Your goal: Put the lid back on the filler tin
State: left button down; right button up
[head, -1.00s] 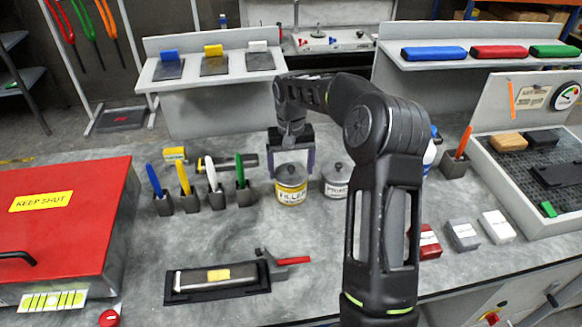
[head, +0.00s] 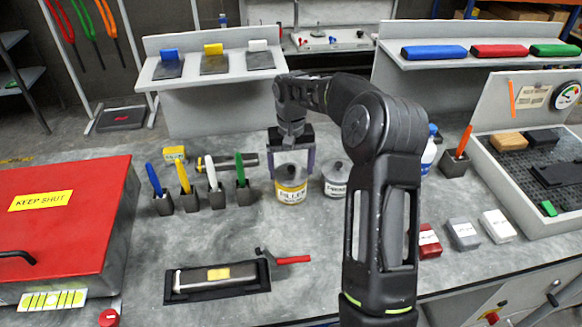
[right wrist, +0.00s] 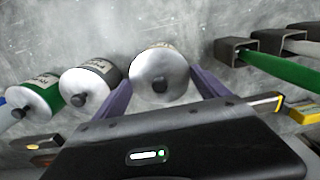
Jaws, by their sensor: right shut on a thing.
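The filler tin (head: 291,191), with a yellow and white label, stands upright on the grey bench. Its round grey lid (head: 289,171) with a dark knob is at the top of the tin. In the right wrist view the lid (right wrist: 160,75) shows from above and hides most of the tin. My right gripper (head: 291,172) points down, with one finger on each side of the lid, shut on it. I cannot tell whether the lid is pressed fully home. My left gripper is not in view.
A lidded primer tin (head: 336,182) stands close to the right of the filler tin. A green-labelled tin (right wrist: 36,93) stands beyond it. Several holders with coloured tools (head: 243,190) stand to the left. The bench in front (head: 330,230) is clear.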

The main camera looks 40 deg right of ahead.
jog(key=o, duration=1.2)
jog(key=shift+r, duration=0.15)
jog(key=shift+r+p, duration=0.85)
jog(key=shift+r, duration=2.5)
grip_shut()
